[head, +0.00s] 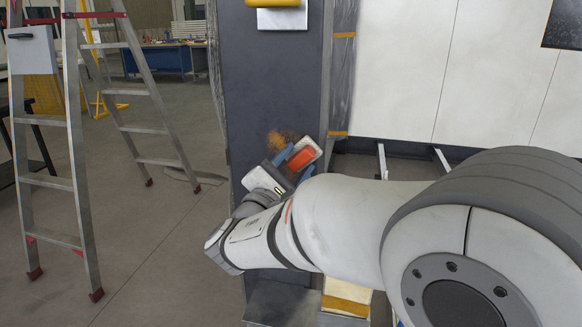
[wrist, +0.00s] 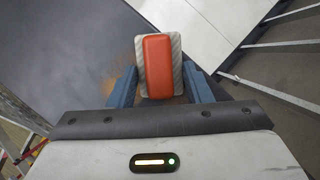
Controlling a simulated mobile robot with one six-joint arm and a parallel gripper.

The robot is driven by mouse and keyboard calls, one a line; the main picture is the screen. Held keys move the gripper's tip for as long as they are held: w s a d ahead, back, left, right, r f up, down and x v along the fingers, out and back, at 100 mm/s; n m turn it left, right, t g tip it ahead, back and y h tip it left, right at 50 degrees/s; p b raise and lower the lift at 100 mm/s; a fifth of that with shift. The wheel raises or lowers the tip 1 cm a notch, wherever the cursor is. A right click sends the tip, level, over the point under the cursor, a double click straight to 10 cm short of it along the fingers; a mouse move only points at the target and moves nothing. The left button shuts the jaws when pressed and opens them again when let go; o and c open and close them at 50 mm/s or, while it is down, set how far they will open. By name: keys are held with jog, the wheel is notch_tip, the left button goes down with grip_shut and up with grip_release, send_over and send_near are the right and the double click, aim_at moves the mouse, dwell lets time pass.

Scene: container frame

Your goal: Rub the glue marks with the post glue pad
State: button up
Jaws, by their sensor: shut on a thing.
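My gripper (wrist: 159,88) is shut on the post glue pad (wrist: 158,68), which has an orange-red grip on a pale striped backing. The pad (head: 301,156) also shows in the head view, held at the face of the dark grey post (head: 270,90). An orange-brown glue mark (head: 281,138) shows on the post just above and left of the pad. In the wrist view the mark (wrist: 118,80) lies left of the pad and is partly hidden by it and my gripper. I cannot tell whether the pad touches the post.
A stepladder (head: 80,150) stands on the left. A yellow-handled item on a white plate (head: 282,18) is high on the post. White wall panels (head: 440,70) are to the right. Below the post are a metal plate (head: 282,303) and a yellow-and-white block (head: 346,298).

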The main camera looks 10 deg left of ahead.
jog(key=shift+w+a+r, duration=0.1)
jog(key=shift+w+a, duration=0.05)
jog(key=shift+a, duration=1.9)
jog(key=shift+w+a+r, duration=0.1)
jog(key=shift+a, duration=1.9)
jog(key=s, duration=0.6)
jog(key=shift+a+b, duration=0.2)
jog(key=shift+b, duration=0.2)
jog(key=shift+s, duration=0.1)
jog(key=s, duration=0.2)
jog(key=shift+s+a, duration=0.1)
jog(key=shift+s, duration=0.3)
